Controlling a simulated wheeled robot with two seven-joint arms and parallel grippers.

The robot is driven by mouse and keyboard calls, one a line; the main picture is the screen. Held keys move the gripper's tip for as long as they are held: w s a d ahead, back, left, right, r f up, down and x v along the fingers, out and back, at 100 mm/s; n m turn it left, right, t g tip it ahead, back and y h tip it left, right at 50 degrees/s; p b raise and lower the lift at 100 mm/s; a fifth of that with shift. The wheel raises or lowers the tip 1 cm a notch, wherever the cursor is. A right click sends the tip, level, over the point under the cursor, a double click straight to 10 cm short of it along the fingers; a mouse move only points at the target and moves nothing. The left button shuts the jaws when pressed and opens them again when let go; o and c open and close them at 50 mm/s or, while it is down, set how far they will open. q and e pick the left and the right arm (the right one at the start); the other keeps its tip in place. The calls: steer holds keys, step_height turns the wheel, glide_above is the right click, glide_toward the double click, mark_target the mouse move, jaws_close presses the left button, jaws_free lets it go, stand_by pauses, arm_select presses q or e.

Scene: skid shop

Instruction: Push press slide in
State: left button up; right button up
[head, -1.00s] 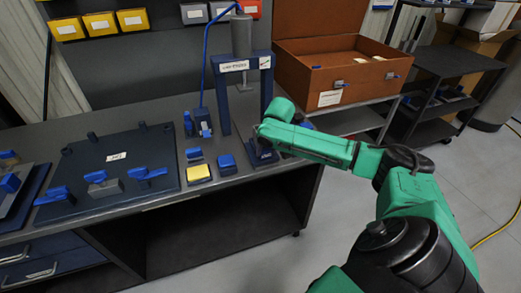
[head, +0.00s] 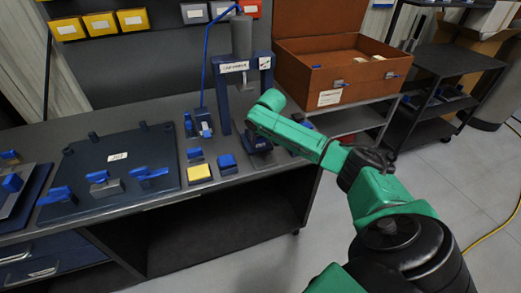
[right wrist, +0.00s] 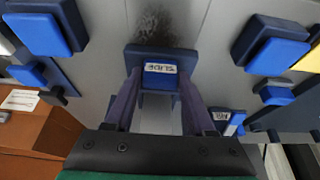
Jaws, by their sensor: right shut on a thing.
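The press (head: 242,68) stands on the bench, with a blue frame and a grey cylinder above. The press slide (head: 260,144) is a dark blue block low at the press's front right. In the right wrist view, the slide (right wrist: 160,52) carries a white label reading SLIDE, seen upside down. My right gripper (right wrist: 160,80) is shut on the slide's labelled blue part, one finger on each side. In the head view my green arm covers the gripper and part of the press's base. How far in the slide sits cannot be told. My left gripper is not in view.
A yellow-topped block (head: 199,172) and several small blue blocks sit left of the press. A dark fixture plate (head: 120,160) with blue clamps lies further left. An open brown case (head: 310,85) stands right of the press. Bare bench lies along the front edge.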

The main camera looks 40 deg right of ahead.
steer(key=shift+w+d+r, duration=0.1)
steer(key=shift+w+d, duration=0.1)
steer(key=shift+w, duration=0.35)
steer(key=shift+w+d, duration=0.2)
steer(key=shift+w, duration=0.35)
steer(key=w+b, duration=0.1)
steer(key=w+d+b, duration=0.1)
steer(key=w+b, duration=0.1)
steer(key=shift+f, duration=0.2)
steer(key=shift+w+d+r, duration=0.1)
steer(key=shift+w+r, duration=0.05)
steer(key=shift+w, duration=0.2)
